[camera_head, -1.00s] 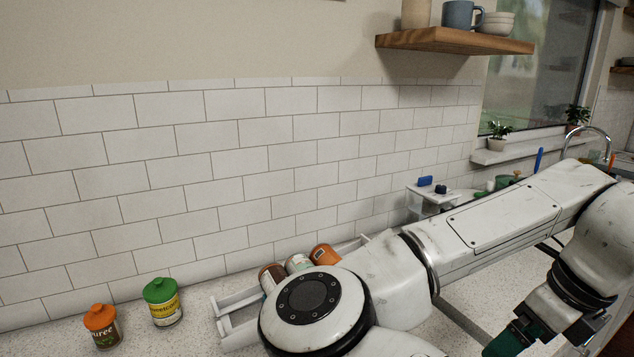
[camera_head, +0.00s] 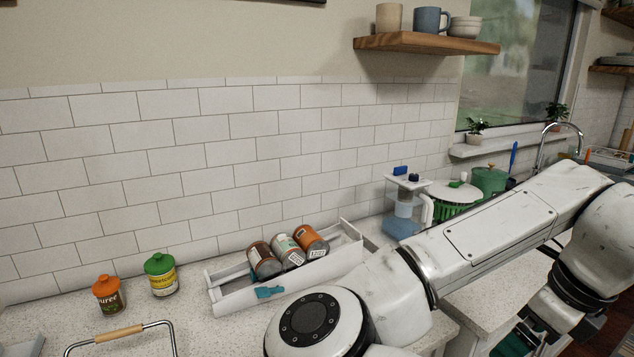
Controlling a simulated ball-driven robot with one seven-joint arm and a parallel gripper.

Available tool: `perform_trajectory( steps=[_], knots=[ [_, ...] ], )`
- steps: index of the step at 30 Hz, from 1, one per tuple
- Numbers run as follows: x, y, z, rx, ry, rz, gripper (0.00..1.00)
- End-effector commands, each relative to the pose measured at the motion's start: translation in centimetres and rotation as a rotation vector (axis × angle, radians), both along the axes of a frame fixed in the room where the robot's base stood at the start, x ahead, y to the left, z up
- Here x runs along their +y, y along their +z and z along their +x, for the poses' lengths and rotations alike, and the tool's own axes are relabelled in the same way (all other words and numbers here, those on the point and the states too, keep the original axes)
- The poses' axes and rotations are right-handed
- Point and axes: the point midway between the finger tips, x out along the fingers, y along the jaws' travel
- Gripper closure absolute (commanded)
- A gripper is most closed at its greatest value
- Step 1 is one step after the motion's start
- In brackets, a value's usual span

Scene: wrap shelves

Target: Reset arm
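My white arm (camera_head: 490,240) reaches from the bottom middle to the right edge, then bends back down toward the bottom. A dark green part (camera_head: 515,342) shows beside the arm's lower links, cut by the bottom edge; I cannot tell what it is. My gripper's fingers are not in view, so I cannot see whether they are open or hold anything.
A white tray (camera_head: 236,300) holds several tilted cans. An orange-lidded jar (camera_head: 108,296) and a green-lidded jar (camera_head: 160,275) stand left of it. A wire handle (camera_head: 118,335) rises at bottom left. A white-lidded green container (camera_head: 455,198) stands behind my arm.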

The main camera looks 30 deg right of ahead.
Motion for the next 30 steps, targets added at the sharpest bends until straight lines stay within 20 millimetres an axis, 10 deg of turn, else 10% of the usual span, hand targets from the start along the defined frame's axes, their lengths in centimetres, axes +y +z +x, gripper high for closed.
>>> perform_trajectory(
  steps=[14,30],
  knots=[
    [-4.7,-0.5,-0.9,0.079,0.244,-0.341,0.00],
    [-6.8,-5.1,1.4,0.396,1.203,-0.884,0.00]
  ],
)
